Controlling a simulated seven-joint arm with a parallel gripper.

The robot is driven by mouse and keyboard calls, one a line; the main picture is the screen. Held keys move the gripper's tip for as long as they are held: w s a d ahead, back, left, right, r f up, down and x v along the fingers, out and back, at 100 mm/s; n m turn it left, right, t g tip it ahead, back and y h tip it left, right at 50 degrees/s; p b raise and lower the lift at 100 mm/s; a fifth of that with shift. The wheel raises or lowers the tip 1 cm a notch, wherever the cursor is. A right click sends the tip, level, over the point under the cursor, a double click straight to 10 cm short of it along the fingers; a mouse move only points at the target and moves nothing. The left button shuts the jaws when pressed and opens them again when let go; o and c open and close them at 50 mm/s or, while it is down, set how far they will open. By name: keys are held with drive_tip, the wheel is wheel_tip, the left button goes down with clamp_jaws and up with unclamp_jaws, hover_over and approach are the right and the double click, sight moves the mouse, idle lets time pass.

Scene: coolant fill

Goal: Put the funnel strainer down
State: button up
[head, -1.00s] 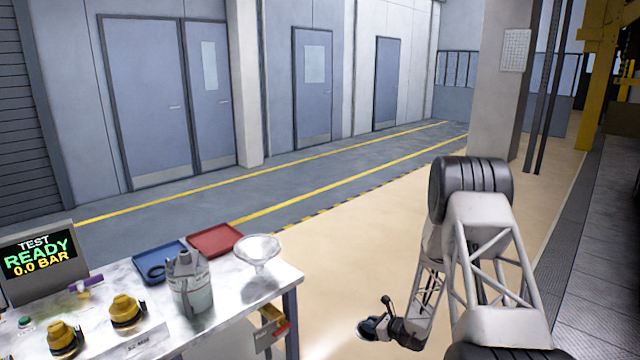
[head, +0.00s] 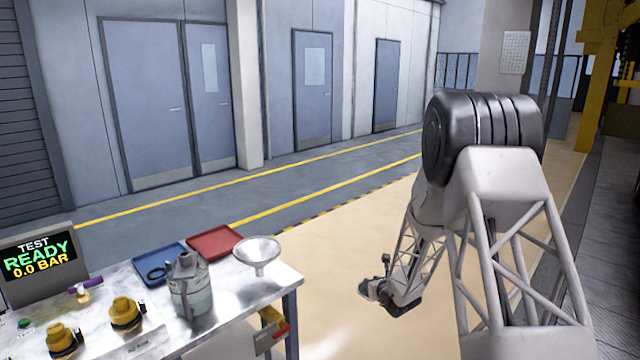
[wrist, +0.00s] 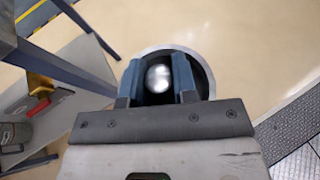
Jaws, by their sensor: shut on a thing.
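My gripper (head: 384,292) hangs over the open floor, to the right of the bench and clear of it. In the wrist view its two blue fingers (wrist: 159,86) are shut on the funnel strainer (wrist: 206,74), a round thing with a pale rim, a dark inside and a shiny rounded middle between the fingers. Its lower side is hidden by the gripper, and it is hardly visible in the head view. A pale, wide-mouthed funnel (head: 258,250) stands separately near the right end of the bench top.
The bench (head: 235,298) carries a grey jug (head: 188,285), a blue tray (head: 158,266), a red tray (head: 214,241), yellow-capped fittings (head: 126,314) and a test display (head: 38,258). Bare bench top lies in front of the funnel. A bench leg (wrist: 88,31) is near the gripper.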

drive_tip(key=shift+s+r, duration=0.1)
drive_tip(key=shift+r, duration=0.4)
drive_tip(key=shift+a+r, duration=0.3)
drive_tip(key=shift+a, duration=0.15)
drive_tip(key=s+a+r+n+g+y, duration=0.2)
drive_tip(key=a+r, duration=0.4)
drive_tip(key=a, duration=0.4)
drive_tip(key=s+a+r+n+g+y, duration=0.3)
drive_tip(key=s+a+r, duration=0.3)
drive_tip(key=a, duration=0.5)
drive_tip(key=s+a+r+n+g+y, duration=0.2)
drive_tip(key=s+a+r+n+y, duration=0.1)
drive_tip(key=a+r, duration=0.4)
drive_tip(key=s+a+n, duration=0.1)
drive_tip(key=a, duration=0.2)
drive_tip(key=shift+s+a+n+g, duration=0.4)
drive_tip(key=shift+w, duration=0.15)
drive_tip(key=w+a, duration=0.3)
drive_tip(key=w, duration=0.4)
drive_tip(key=w+a+f, duration=0.1)
drive_tip(key=w+a, duration=0.2)
drive_tip(key=w, duration=0.4)
drive_tip(key=shift+w+f, duration=0.2)
drive_tip(key=shift+w, duration=0.05)
drive_tip(key=shift+a, duration=0.1)
